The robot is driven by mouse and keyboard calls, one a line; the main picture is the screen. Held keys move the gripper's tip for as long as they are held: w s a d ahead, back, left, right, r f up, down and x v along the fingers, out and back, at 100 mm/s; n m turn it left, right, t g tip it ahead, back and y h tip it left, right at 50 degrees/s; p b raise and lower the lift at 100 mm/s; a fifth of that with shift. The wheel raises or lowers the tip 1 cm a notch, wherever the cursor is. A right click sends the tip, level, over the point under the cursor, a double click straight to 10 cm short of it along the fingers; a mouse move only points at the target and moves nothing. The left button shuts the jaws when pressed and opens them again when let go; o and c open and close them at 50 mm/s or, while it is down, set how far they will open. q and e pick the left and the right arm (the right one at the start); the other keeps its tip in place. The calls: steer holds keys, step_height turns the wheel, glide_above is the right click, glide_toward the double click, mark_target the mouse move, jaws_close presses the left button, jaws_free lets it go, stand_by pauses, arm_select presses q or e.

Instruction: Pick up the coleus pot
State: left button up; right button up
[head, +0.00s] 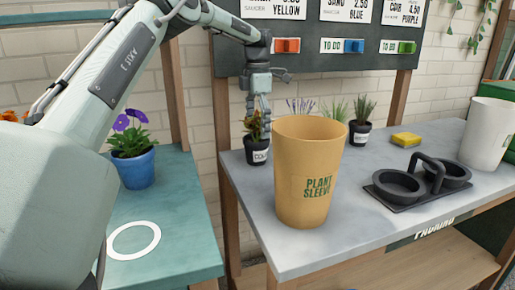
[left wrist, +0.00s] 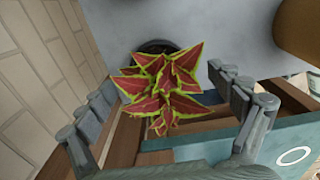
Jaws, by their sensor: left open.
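The coleus pot (head: 259,155) is a small black pot with a pale label, near the left back edge of the grey table. Its red and green leaves (head: 253,124) rise just under my left gripper (head: 257,106). In the left wrist view the coleus leaves (left wrist: 165,85) fill the middle, and only a dark bit of pot rim (left wrist: 157,47) shows behind them. My left gripper also shows there (left wrist: 170,125), open, with its fingers on either side of the plant and nothing held. My right gripper is not in view.
A tan plant sleeve (head: 305,180) stands right of the coleus, close in front. Other small potted plants (head: 360,130) stand behind it. A black double-cup carrier (head: 420,185), yellow sponge (head: 406,139) and white pot (head: 488,133) are further right. A blue pansy pot (head: 134,168) is on the teal table (head: 190,235).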

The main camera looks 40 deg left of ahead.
mark_target(258, 137)
arm_select(q)
steer(key=shift+f, duration=1.95)
steer(key=shift+w, duration=0.1)
steer(key=c, duration=1.4)
steer(key=shift+c, duration=0.6)
steer(key=shift+r, duration=0.15)
